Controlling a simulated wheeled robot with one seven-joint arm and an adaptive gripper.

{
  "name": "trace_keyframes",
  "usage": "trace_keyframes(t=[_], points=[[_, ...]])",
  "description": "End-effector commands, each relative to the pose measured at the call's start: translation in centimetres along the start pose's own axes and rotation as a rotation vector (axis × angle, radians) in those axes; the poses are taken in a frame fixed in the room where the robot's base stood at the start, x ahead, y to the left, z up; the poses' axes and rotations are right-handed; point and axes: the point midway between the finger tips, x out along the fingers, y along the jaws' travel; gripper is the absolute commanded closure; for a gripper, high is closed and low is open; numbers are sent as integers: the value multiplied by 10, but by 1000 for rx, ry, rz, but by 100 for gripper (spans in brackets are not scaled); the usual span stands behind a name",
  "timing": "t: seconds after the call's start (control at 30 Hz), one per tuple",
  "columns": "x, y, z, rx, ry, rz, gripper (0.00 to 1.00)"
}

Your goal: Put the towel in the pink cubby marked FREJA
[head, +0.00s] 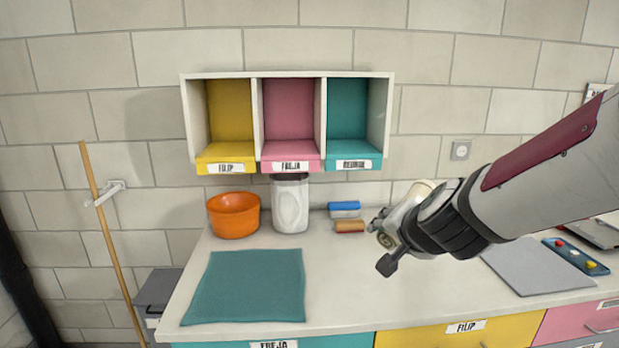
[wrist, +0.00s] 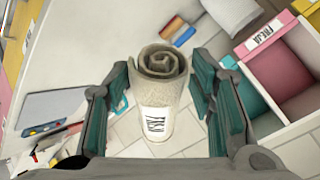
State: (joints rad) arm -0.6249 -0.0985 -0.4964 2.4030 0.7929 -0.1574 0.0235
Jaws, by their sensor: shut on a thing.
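The towel (wrist: 158,88) is a beige-grey roll with a white band bearing dark lettering too small to read surely. My gripper (wrist: 157,75) is shut on it, with a finger on each side. In the head view my gripper (head: 385,242) holds the towel (head: 412,200) above the worktop, right of and below the cubbies; it is partly hidden by the gripper. The pink cubby (head: 289,108) marked FREJA is the middle one of three on the wall and looks empty. It also shows in the wrist view (wrist: 283,60), at the right.
The yellow FILIP cubby (head: 230,110) and a teal cubby (head: 347,110) flank the pink one. Below stand an orange bowl (head: 233,216), a white container (head: 290,205), and blue (head: 344,209) and brown (head: 350,226) items. A teal mat (head: 248,287) lies at front left.

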Motion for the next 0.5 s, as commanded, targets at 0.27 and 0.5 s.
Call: trace_keyframes(t=[0.27, 0.5], points=[[32, 20, 4, 59, 65, 64, 91], [62, 40, 6, 125, 127, 127, 91]])
